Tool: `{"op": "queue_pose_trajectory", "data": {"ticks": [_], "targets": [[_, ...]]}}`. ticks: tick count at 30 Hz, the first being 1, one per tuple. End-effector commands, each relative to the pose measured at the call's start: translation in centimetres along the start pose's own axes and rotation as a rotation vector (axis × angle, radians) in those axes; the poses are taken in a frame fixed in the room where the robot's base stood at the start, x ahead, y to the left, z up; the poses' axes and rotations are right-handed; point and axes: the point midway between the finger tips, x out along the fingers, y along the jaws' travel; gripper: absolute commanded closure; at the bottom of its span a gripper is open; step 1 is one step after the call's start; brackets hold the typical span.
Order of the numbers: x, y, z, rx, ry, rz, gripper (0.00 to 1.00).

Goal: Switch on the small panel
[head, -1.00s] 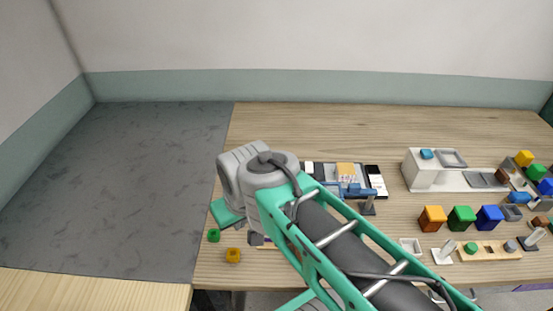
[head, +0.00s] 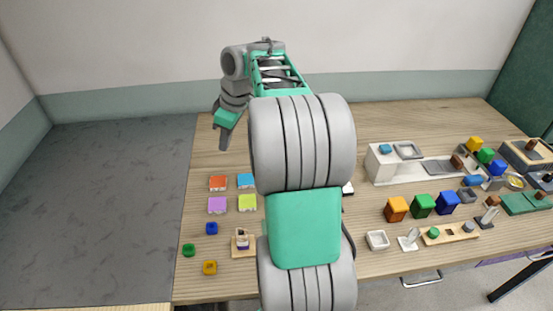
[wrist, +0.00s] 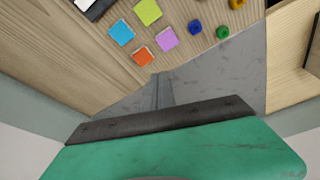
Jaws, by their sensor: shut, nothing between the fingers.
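My gripper (head: 224,138) is shut and empty, raised at the far left part of the table, beyond the coloured tiles. In the wrist view its closed fingers (wrist: 163,90) point toward the table's edge and the grey floor. I cannot tell for sure which thing is the small panel. A white and dark device (wrist: 90,8) shows at the top left of the wrist view, cut off by the frame. In the head view my arm hides most of the table's middle; only a small white and black corner (head: 348,188) shows beside it.
Red (head: 218,183), blue, purple and yellow-green tiles lie on the left of the table (head: 400,118), with small blue, green and yellow rings nearer. On the right stand a white stand (head: 382,168), coloured boxes (head: 422,204) and several small fixtures. The back strip is clear.

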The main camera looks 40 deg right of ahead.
Motion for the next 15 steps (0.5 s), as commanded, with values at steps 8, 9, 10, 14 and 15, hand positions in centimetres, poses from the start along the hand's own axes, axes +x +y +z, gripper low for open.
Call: {"op": "queue_pose_trajectory", "data": {"ticks": [8,9,10,14,15], "targets": [[1.1,13.7,12.6,-0.313,0.006,-0.05,1.0],[1.2,14.3,13.6,-0.336,0.007,-0.051,1.0],[1.3,14.6,14.1,-0.349,0.007,-0.052,1.0],[1.5,14.9,14.8,-0.37,0.006,-0.054,1.0],[1.5,14.9,14.8,-0.369,0.006,-0.054,1.0]]}}
